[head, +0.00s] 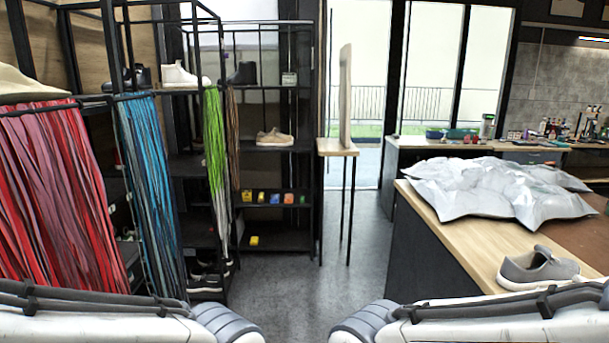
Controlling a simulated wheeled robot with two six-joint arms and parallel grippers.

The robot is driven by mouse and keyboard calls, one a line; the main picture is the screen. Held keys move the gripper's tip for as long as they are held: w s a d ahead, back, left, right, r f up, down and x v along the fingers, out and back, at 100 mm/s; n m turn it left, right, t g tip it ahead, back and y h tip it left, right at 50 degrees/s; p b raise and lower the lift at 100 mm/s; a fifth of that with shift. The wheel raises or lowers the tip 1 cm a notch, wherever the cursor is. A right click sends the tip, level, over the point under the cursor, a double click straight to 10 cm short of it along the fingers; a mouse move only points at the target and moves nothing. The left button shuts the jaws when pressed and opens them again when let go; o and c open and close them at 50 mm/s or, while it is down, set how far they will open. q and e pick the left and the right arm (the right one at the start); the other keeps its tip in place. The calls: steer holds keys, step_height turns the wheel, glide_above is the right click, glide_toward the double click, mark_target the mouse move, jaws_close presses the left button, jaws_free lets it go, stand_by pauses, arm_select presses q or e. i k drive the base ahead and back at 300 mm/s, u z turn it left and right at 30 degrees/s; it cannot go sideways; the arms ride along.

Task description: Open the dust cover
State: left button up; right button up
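A crumpled silver-grey sheet, which looks like the dust cover (495,188), lies spread in uneven folds on the wooden-topped counter (440,207) at the right. Whether anything lies under it cannot be seen. A grey sneaker with a white sole (538,268) stands on the counter in front of the sheet, apart from it. Parts of both my arms show along the bottom edge. Neither gripper is in view.
Black shelves (275,149) with shoes stand at the left and back. Red strips (60,190), blue strips (150,195) and green strips (216,150) hang from frames at left. A narrow wooden stand (337,147) is at centre. Grey floor (290,285) is clear between shelves and counter.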

mark_target(260, 24)
steer(key=z, duration=0.3)
steer(key=i, duration=3.6)
steer(key=u, duration=0.7)
